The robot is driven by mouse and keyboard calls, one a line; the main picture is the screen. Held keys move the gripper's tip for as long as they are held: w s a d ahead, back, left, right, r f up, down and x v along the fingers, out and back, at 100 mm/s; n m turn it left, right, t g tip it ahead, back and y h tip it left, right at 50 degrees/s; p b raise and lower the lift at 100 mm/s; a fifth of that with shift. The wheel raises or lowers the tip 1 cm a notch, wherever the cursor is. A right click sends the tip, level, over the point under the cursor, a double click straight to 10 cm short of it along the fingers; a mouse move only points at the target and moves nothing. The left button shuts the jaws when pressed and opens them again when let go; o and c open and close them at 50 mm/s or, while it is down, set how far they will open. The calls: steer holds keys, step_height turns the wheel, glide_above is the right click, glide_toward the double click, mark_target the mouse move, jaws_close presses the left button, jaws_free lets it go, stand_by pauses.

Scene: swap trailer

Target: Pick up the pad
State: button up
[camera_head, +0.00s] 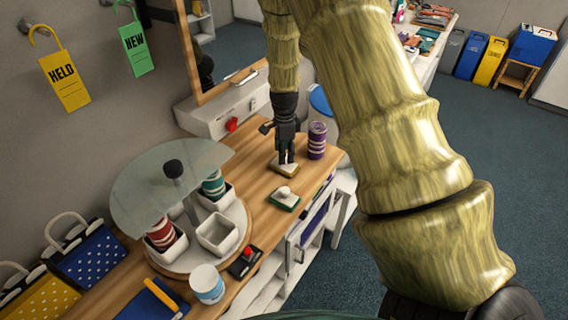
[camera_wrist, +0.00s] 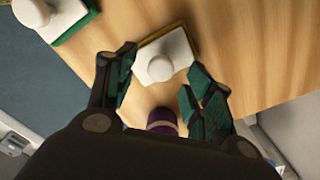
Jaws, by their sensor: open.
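Two pads with white tops and round white knobs are on the wooden bench. The yellow-edged pad (camera_head: 284,171) is under my gripper (camera_head: 286,158); the green-edged pad (camera_head: 285,198) lies nearer the bench's front. In the wrist view, the yellow-edged pad (camera_wrist: 179,46) shows with its knob between my two spread fingertips (camera_wrist: 158,66). My gripper is open and points down over it. Whether the fingers touch the knob I cannot tell. The green-edged pad (camera_wrist: 72,14) is at the top left there, apart from the fingers.
A purple ribbed cup (camera_head: 317,140) stands close behind the gripper; its top shows in the wrist view (camera_wrist: 162,121). A turntable (camera_head: 240,248) with white bins and a glass cover is to the left. A red-button box (camera_head: 246,262) and white cup (camera_head: 207,284) stand in front.

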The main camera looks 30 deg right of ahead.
steer(key=shift+w+f+p, duration=0.15)
steer(key=shift+f+p, duration=0.2)
steer(key=shift+f, duration=1.25)
steer(key=c, duration=1.1)
